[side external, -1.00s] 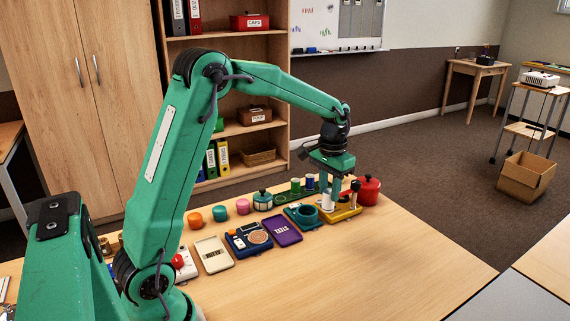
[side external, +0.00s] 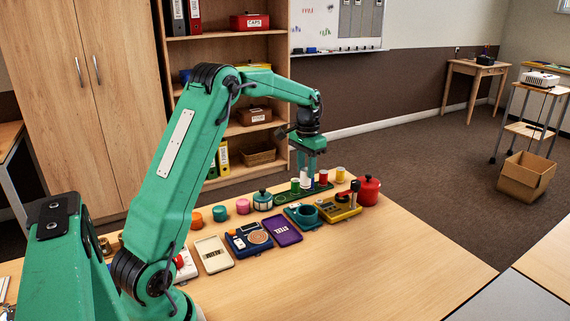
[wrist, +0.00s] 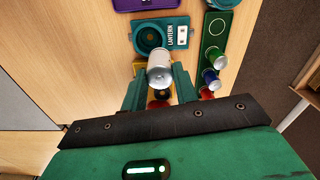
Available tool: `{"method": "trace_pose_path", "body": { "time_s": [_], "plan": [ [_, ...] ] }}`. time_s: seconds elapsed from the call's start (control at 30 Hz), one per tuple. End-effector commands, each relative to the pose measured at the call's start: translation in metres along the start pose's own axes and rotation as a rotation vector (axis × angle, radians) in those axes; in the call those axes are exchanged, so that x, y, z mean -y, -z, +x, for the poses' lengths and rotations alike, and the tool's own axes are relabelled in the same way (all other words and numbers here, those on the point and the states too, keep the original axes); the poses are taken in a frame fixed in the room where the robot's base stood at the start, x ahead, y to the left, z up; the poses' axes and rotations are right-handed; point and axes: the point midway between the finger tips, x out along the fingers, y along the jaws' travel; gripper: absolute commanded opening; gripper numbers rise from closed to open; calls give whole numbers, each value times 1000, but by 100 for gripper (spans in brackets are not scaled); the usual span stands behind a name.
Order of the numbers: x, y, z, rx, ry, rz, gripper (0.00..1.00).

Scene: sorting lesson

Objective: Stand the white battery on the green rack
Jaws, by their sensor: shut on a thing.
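My gripper (side external: 308,166) is shut on the white battery (wrist: 160,66), which shows between the two fingers in the wrist view. In the side view the battery is small and partly covered by the fingers. The green rack (wrist: 214,44) lies to the right of the held battery in the wrist view, with an empty ring at its upper end. A green battery (side external: 295,185) stands on the rack in the side view, and a blue battery (wrist: 210,76) shows on it in the wrist view. My gripper is above the rack area; the exact height gap is unclear.
A teal lantern box (side external: 303,214) and a yellow device (side external: 340,209) lie in front of the rack. A red pot (side external: 369,191) stands to the right. Red and yellow pieces (side external: 340,174) stand near the rack's far end. The front table (side external: 350,265) is clear.

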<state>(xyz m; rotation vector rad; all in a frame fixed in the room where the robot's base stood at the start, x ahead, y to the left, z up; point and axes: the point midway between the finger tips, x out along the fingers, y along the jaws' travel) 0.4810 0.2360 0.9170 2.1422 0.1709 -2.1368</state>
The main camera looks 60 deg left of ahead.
Motion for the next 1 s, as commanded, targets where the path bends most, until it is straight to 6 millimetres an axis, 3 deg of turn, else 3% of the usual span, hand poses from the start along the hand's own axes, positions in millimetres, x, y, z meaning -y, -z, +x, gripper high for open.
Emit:
{"method": "trace_pose_path", "body": {
  "time_s": [0.1,0.47,1.0],
  "plan": [
    [12,2,0,-1,0,0,3],
    [24,2,7,0,0,-2,3],
    [106,4,57,1,0,-2,3]
  ]
}}
